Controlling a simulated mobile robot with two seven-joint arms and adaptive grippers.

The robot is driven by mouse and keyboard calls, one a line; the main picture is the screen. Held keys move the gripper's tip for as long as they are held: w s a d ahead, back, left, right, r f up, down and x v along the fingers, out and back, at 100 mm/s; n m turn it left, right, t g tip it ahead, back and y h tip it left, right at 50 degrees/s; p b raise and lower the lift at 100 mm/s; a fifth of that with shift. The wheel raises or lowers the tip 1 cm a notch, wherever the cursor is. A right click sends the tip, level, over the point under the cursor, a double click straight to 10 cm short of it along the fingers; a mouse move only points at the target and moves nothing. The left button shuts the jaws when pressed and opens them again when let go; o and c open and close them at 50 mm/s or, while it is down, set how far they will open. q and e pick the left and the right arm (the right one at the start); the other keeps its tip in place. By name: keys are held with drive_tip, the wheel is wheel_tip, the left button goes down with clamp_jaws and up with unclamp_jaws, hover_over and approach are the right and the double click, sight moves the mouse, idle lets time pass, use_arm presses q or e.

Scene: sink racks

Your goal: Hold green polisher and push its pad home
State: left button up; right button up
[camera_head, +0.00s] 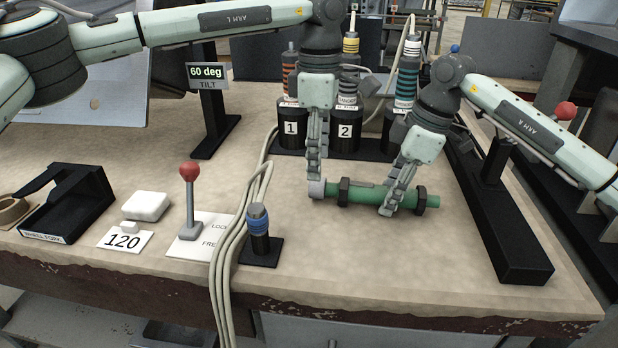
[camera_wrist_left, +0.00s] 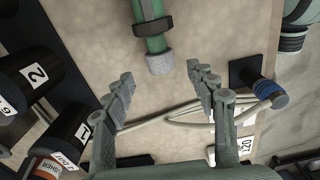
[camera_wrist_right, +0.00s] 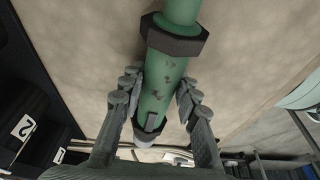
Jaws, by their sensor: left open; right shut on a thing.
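The green polisher (camera_head: 367,195) lies crosswise, low over the bench, with dark collars near both ends. Its grey pad (camera_head: 317,189) is at the left end; it also shows in the left wrist view (camera_wrist_left: 160,63). My right gripper (camera_head: 389,208) is shut around the green body between the collars, also seen in the right wrist view (camera_wrist_right: 158,82). My left gripper (camera_head: 315,178) points down at the pad end. In the left wrist view its fingers are apart, with the pad just ahead of the gap.
Black numbered holders (camera_head: 344,135) with banded tools stand behind. A red-knobbed lever (camera_head: 190,200), pale cables (camera_head: 232,235) and a short blue-banded post (camera_head: 258,225) stand left. A black rail (camera_head: 505,235) bounds the right.

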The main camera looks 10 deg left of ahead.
drive_tip(key=o, duration=1.1)
drive_tip(key=shift+o, duration=0.2)
